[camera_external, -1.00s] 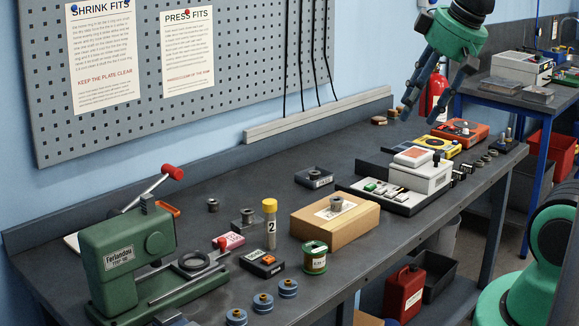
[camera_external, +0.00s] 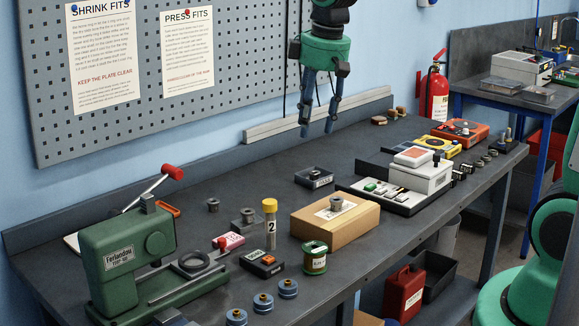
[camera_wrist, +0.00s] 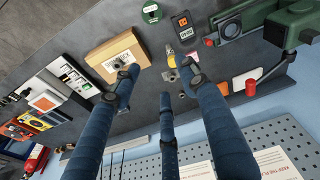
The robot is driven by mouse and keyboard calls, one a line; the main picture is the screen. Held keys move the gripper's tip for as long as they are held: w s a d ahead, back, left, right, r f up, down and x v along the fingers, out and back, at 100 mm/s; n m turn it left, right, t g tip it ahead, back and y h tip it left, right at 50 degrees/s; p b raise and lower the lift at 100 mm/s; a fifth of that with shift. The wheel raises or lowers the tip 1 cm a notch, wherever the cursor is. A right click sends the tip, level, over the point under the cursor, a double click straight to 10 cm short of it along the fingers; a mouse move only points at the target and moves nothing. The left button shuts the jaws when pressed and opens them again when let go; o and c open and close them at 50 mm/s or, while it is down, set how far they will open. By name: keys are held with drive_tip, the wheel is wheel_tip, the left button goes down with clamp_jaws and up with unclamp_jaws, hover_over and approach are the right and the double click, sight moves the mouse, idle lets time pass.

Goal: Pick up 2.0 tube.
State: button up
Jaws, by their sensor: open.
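The tube (camera_external: 270,228), clear with a yellow cap and a label reading "2", stands upright on the bench, left of the cardboard box. In the wrist view its yellow part (camera_wrist: 171,61) shows small beyond my fingers, near the finger on the right. My gripper (camera_external: 318,128) has blue fingers pointing down, spread and empty. It hangs well above the bench, up and to the right of the tube in the external view, touching nothing. In the wrist view my gripper (camera_wrist: 160,78) shows three separated fingers.
Close around the tube are a grey metal block (camera_external: 245,222), a pink box (camera_external: 229,241), a black device (camera_external: 262,264) and a spool (camera_external: 315,258). The cardboard box (camera_external: 350,224) stands to the right, the green press (camera_external: 130,255) to the left. The pegboard (camera_external: 240,70) is behind.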

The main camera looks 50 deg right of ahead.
drive_tip(key=w+f, duration=0.6)
drive_tip(key=n+g, duration=0.2)
hover_over(270, 230)
drive_tip(key=d, duration=0.1)
drive_tip(key=f, duration=1)
drive_tip(key=shift+w+d+f+p, duration=0.1)
drive_tip(key=shift+w+f+p, duration=0.1)
drive_tip(key=shift+w+p, duration=0.2)
drive_tip(key=shift+f, duration=0.15)
drive_tip(key=shift+f+b, duration=0.55)
drive_tip(key=shift+f, duration=3.6)
drive_tip(key=shift+f, duration=0.1)
drive_tip(key=shift+f+b, duration=0.5)
drive_tip(key=shift+f, duration=2.05)
